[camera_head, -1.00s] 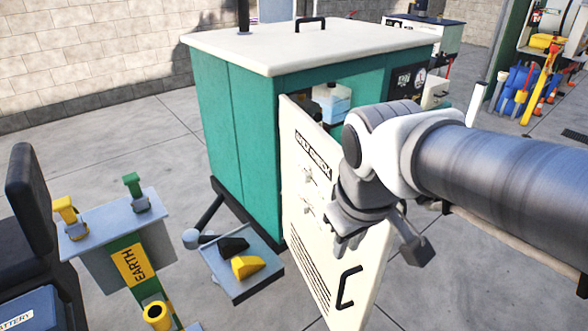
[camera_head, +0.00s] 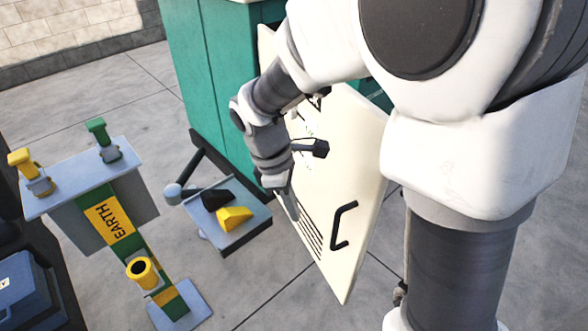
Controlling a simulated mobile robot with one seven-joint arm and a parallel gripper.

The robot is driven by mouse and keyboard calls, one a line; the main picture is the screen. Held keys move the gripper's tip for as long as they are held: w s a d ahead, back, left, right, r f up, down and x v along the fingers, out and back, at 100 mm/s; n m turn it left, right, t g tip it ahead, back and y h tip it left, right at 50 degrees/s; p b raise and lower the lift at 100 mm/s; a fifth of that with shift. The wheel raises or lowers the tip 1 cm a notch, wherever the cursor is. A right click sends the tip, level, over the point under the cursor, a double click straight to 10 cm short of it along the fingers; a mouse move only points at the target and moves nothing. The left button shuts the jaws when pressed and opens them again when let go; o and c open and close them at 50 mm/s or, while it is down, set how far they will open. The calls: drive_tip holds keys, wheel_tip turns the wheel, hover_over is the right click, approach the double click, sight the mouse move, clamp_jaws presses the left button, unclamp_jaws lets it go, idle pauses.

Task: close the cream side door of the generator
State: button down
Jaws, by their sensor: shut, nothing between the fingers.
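The cream side door (camera_head: 345,190) stands swung out from the teal generator (camera_head: 208,85). Its black handle (camera_head: 343,226) and vent slots face me near its lower free end. My gripper (camera_head: 293,212) is shut and empty. It points down in front of the door's left part, close to the vent slots. I cannot tell whether it touches the panel.
A grey stand with an EARTH label (camera_head: 110,223) and green and yellow clamps stands at the left. A small tray (camera_head: 228,243) with black and yellow wedges sits low beside the door. A blue battery case (camera_head: 38,290) is at the lower left. Floor below the door is clear.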

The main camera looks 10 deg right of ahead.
drive_tip(key=s+d+f+b, duration=0.1)
drive_tip(key=d+f+b, duration=0.1)
drive_tip(key=d+f, duration=0.4)
drive_tip(key=shift+s+f+b, duration=0.25)
drive_tip(key=shift+f+b, duration=0.1)
drive_tip(key=shift+f, duration=0.75)
